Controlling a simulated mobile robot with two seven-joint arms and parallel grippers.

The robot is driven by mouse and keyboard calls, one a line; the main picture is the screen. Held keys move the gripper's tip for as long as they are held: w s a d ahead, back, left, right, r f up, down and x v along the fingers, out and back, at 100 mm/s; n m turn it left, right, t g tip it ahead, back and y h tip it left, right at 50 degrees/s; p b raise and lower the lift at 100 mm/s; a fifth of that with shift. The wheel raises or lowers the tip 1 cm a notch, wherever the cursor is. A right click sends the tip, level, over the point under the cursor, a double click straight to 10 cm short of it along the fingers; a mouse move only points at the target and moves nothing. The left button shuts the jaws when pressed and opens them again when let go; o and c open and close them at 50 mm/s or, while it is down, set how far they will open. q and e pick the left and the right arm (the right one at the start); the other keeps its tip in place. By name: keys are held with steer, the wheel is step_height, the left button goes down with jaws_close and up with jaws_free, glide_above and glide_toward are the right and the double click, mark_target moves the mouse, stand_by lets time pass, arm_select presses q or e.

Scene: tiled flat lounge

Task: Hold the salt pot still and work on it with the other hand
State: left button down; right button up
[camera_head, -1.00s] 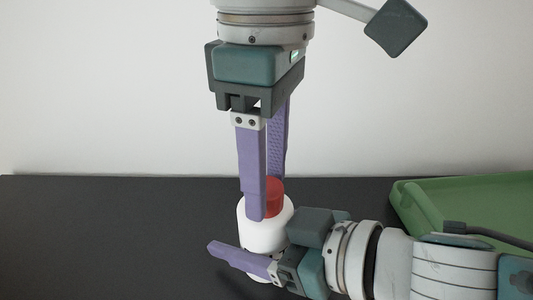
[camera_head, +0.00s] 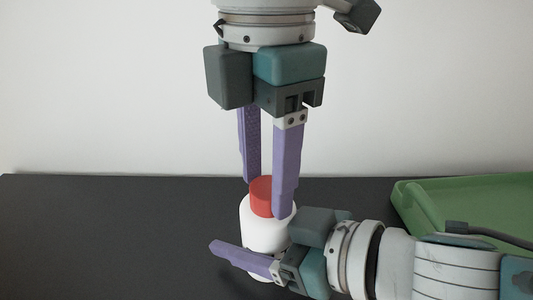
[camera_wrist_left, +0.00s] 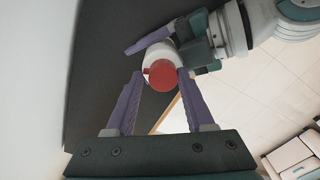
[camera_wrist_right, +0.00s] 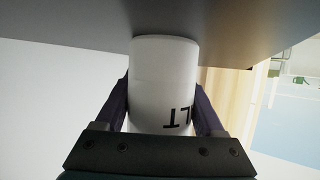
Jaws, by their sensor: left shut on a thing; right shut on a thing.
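The salt pot (camera_head: 262,232) is a white upright cylinder with a red lid (camera_head: 261,196), on the dark table. In the right wrist view its white side (camera_wrist_right: 163,75) shows part of black lettering. My left gripper (camera_head: 266,198) points down from above and is shut on the red lid, one finger at each side. The lid (camera_wrist_left: 161,76) also shows between its fingertips in the left wrist view. My right gripper (camera_wrist_right: 160,97) comes in level from the right in the head view and is shut on the white body, low down. Its far finger is hidden in the head view.
A green tray (camera_head: 470,198) lies on the table at the right, behind my right arm. The dark table top (camera_head: 120,235) is clear on the left. A plain pale wall (camera_head: 100,90) stands behind it.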

mark_target(268, 186)
arm_select(q)
steer(key=n, duration=0.3)
steer(key=shift+s+d+f+n, duration=0.15)
steer(key=shift+s+n, duration=0.15)
steer(key=shift+n, duration=0.1)
arm_select(e)
steer(key=shift+w+d, duration=0.15)
steer(key=shift+w, duration=0.15)
arm_select(q)
steer(key=shift+d+n, duration=0.1)
steer(key=shift+n, duration=0.2)
steer(key=shift+c, duration=2.1)
jaws_free()
steer(key=shift+w, duration=0.1)
arm_select(e)
steer(key=shift+s, duration=0.25)
arm_select(q)
step_height(268, 186, up, 12)
steer(key=shift+w, duration=0.1)
arm_select(e)
steer(key=o, duration=1.5)
